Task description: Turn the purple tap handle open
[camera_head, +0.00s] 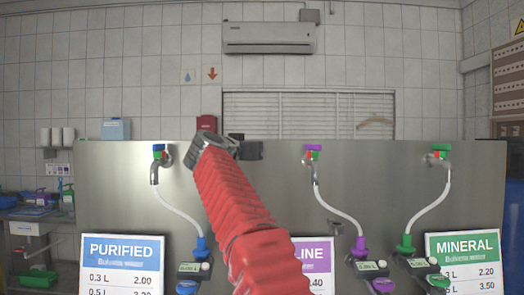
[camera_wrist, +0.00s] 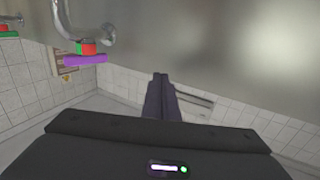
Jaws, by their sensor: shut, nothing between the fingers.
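The purple tap handle (camera_head: 314,148) sits on top of the middle tap on the steel panel, with small red and green markings just below it. In the wrist view the purple handle (camera_wrist: 86,59) is a flat bar at the upper left, beside a red and green block and the curved metal spout. My gripper (camera_wrist: 160,79) is shut and empty, its dark fingers pointing toward the panel, to the right of the handle and apart from it.
A blue-handled tap (camera_head: 159,150) is on the left and a green-handled tap (camera_head: 440,149) on the right. Clear hoses run from the taps to coloured nozzles below. Price signs, including the blue PURIFIED sign (camera_head: 122,262), line the lower front. Bare steel panel lies between the taps.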

